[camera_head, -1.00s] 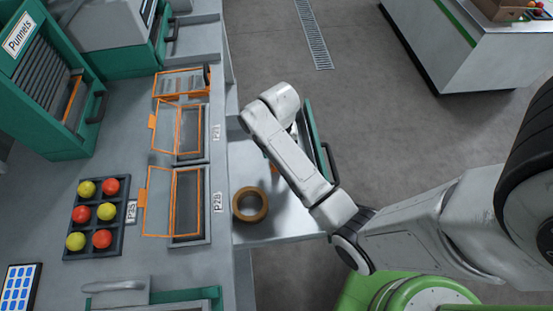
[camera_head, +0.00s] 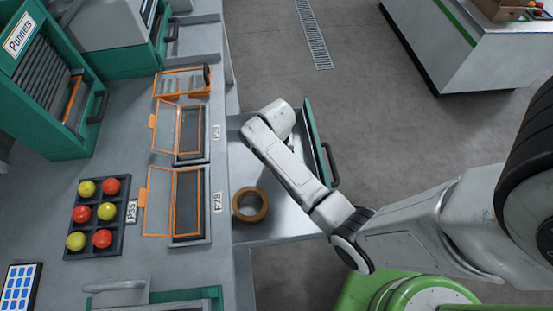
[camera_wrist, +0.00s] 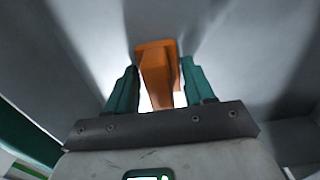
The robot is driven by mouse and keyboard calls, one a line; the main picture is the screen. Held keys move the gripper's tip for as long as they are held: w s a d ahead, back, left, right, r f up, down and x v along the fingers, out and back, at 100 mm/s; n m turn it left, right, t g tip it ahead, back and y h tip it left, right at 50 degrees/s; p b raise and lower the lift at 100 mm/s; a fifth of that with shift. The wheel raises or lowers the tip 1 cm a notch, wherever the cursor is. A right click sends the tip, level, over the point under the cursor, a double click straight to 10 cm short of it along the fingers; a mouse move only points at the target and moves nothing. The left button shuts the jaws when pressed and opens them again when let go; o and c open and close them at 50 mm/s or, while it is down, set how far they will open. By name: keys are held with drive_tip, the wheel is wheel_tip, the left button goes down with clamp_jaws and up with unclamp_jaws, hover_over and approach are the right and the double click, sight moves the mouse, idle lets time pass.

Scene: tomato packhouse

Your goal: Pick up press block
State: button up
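An orange block (camera_wrist: 157,62), which I take to be the press block, stands in the open drawer (camera_head: 275,222). In the wrist view it has a wide end and a narrower stem. The two teal fingers of my gripper (camera_wrist: 158,78) are open, one on each side of the stem. Narrow bright gaps show between the fingers and the orange, and I see no clear contact. In the head view my arm hides both the gripper and the block.
A tan ring (camera_head: 237,206) lies in the drawer, left of my arm. The drawer's teal front (camera_head: 319,145) has a dark handle. The grey bench (camera_head: 125,265) carries orange-framed lids and a dark tray (camera_head: 95,203) of red and yellow tomatoes.

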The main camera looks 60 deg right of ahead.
drive_tip(key=c, duration=0.7)
drive_tip(key=shift+c, duration=0.2)
drive_tip(key=shift+r, duration=0.55)
wheel_tip(320, 180, up, 2)
drive_tip(key=shift+s+r, duration=0.1)
drive_tip(key=shift+r, duration=0.15)
drive_tip(key=s+r, duration=0.3)
drive_tip(key=s, duration=0.1)
drive_tip(key=s+r, duration=0.3)
drive_tip(key=s, duration=0.2)
drive_tip(key=s+r, duration=0.3)
drive_tip(key=s, duration=0.1)
drive_tip(key=shift+s+a+r, duration=0.25)
drive_tip(key=shift+s+a, duration=0.15)
